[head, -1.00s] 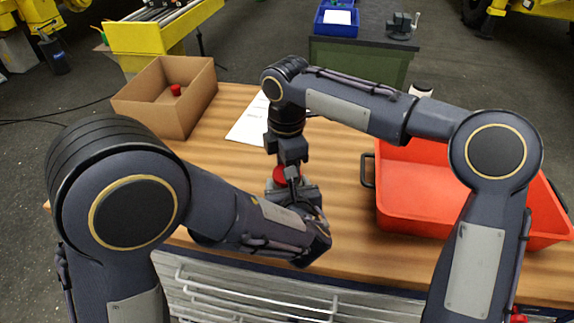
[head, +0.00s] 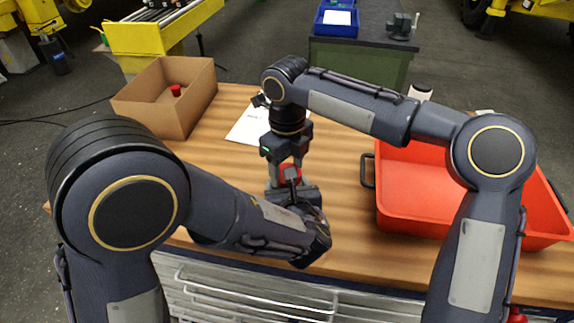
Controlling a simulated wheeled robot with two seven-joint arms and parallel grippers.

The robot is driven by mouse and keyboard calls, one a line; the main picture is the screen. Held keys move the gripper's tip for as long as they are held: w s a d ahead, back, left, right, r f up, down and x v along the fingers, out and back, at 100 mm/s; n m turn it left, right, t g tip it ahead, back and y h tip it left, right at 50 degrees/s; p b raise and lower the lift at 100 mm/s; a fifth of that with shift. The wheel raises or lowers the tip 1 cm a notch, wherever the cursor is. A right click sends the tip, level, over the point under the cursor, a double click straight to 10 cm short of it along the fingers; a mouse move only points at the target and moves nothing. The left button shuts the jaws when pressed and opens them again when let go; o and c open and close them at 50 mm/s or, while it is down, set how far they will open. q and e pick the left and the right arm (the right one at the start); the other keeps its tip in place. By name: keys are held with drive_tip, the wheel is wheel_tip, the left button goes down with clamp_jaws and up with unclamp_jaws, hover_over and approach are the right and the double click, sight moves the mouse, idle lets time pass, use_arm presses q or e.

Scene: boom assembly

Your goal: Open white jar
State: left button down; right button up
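A red lid-like part (head: 290,171) shows between my two grippers above the wooden table. The body under it is hidden by my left gripper and arm, so I cannot tell if it is a white jar. My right gripper (head: 286,172) points down from above with its fingers beside the red part; whether they press on it is unclear. My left gripper (head: 293,194) is just below the red part, and its fingertips are mostly hidden. A small white container with a dark top (head: 420,91) stands at the back, partly behind my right arm.
A cardboard box (head: 143,107) with a small red-topped object (head: 176,90) stands at the back left. A red tray (head: 415,190) lies at right. White paper (head: 246,127) lies behind the grippers. The wooden table (head: 225,165) is clear left of the grippers.

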drive_tip(key=o, duration=1.1)
